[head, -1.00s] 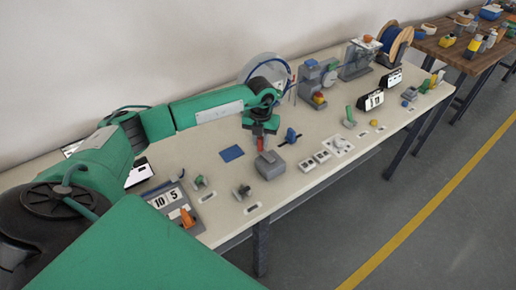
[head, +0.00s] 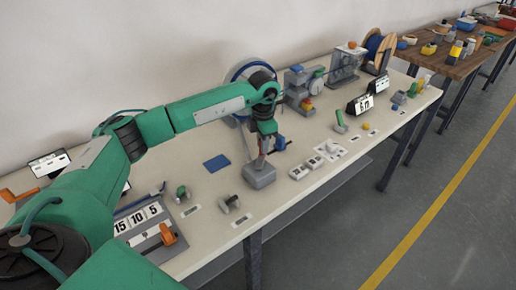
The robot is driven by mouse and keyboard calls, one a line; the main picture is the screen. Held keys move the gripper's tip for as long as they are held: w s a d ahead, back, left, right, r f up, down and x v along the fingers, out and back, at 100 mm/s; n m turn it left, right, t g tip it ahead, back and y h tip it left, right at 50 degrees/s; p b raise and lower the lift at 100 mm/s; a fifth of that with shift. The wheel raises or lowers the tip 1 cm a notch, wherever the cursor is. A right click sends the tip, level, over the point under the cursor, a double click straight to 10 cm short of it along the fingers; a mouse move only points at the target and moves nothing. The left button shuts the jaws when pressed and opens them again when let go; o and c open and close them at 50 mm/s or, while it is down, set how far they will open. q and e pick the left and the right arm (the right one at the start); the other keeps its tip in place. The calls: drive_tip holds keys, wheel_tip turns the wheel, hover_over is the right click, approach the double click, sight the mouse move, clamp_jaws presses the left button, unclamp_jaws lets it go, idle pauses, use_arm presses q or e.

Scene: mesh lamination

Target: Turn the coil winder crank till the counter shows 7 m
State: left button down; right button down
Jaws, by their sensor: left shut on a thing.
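My left gripper (head: 263,150) is shut, pointing down beside and above a grey block (head: 259,177) on the bench. What it holds is mostly hidden by the fingers; it appears to be the crank handle. A large disc with a blue rim (head: 237,74), apparently the coil winder, stands behind my left forearm and is partly covered by it. A blue part with a dark bar (head: 279,143) lies just right of the gripper. A black display with white digits (head: 361,105), possibly the counter, stands to the right; I cannot read it surely. My right gripper is out of view.
Grey machines (head: 300,91) and a wooden reel of blue cable (head: 377,52) stand at the bench's back right. A blue mat (head: 216,163) lies left of the grey block. A board marked 15, 10, 5 (head: 141,222) is at the front left. White sockets (head: 305,167) lie right.

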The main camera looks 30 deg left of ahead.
use_arm(q)
drive_tip(key=shift+w+d+r+m+b, duration=0.1)
drive_tip(key=shift+d+m+b, duration=0.35)
drive_tip(key=shift+m, duration=0.4)
drive_tip(key=shift+d+f+m+b, duration=0.1)
drive_tip(key=shift+d+m+b, duration=0.3)
drive_tip(key=shift+m, duration=0.5)
drive_tip(key=shift+w+d+r+m+b, duration=0.1)
drive_tip(key=shift+d+m+b, duration=0.2)
drive_tip(key=shift+m+b, duration=0.4)
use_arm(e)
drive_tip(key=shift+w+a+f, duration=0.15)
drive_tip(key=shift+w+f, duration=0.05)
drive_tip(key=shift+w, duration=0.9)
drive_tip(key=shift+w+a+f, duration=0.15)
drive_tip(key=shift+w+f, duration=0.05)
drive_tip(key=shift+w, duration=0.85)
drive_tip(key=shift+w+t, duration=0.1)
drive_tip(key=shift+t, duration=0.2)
use_arm(q)
drive_tip(key=c, duration=1.3)
unclamp_jaws()
drive_tip(key=shift+d, duration=0.1)
